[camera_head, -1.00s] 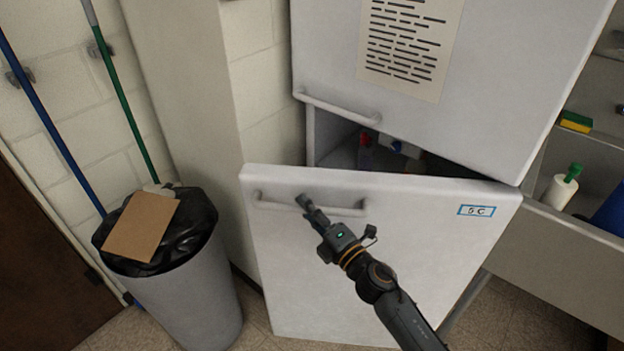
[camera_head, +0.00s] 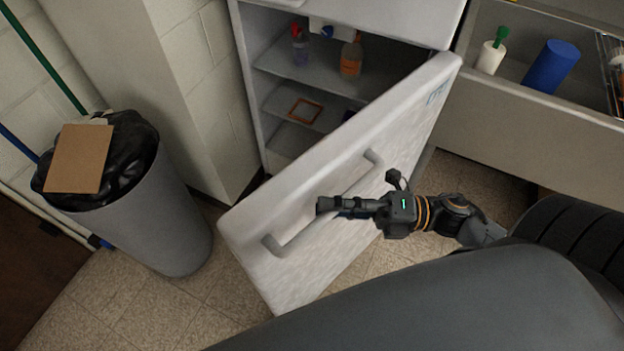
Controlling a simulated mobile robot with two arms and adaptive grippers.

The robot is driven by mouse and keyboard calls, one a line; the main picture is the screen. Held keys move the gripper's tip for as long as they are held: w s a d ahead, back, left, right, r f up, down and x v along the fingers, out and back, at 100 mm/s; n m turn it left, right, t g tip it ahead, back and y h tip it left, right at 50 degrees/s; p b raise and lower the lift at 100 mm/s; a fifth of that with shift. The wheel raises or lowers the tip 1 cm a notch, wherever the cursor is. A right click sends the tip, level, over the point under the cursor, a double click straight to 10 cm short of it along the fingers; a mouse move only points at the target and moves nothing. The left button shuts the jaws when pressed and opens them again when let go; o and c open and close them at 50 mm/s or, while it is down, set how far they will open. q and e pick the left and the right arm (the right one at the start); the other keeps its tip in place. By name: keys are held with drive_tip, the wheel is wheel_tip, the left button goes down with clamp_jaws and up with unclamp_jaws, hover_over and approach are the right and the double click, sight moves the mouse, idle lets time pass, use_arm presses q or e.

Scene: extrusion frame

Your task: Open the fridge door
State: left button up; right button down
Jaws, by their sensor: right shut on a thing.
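The white lower fridge door (camera_head: 310,215) stands wide open, swung out toward me, hinged at its right side. A light grey bar handle (camera_head: 301,238) runs along its outer face. My right gripper (camera_head: 326,206) is shut on the door handle near its middle; the fingers hide that part of the bar. The fridge interior (camera_head: 300,70) shows behind the door, with shelves, a bottle with an orange label (camera_head: 351,56) and a bottle with a red cap (camera_head: 300,46). My left gripper is not in view.
A grey trash bin (camera_head: 165,215) with a black bag and a cardboard piece (camera_head: 79,158) on top stands left of the door. Tiled floor shows between bin and door.

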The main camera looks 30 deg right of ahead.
drive_tip(key=shift+s+d, duration=0.3)
drive_tip(key=shift+s, duration=0.05)
drive_tip(key=c, duration=1.3)
unclamp_jaws()
drive_tip(key=shift+o, duration=0.2)
drive_tip(key=v, duration=1.2)
drive_tip(key=shift+w, duration=0.1)
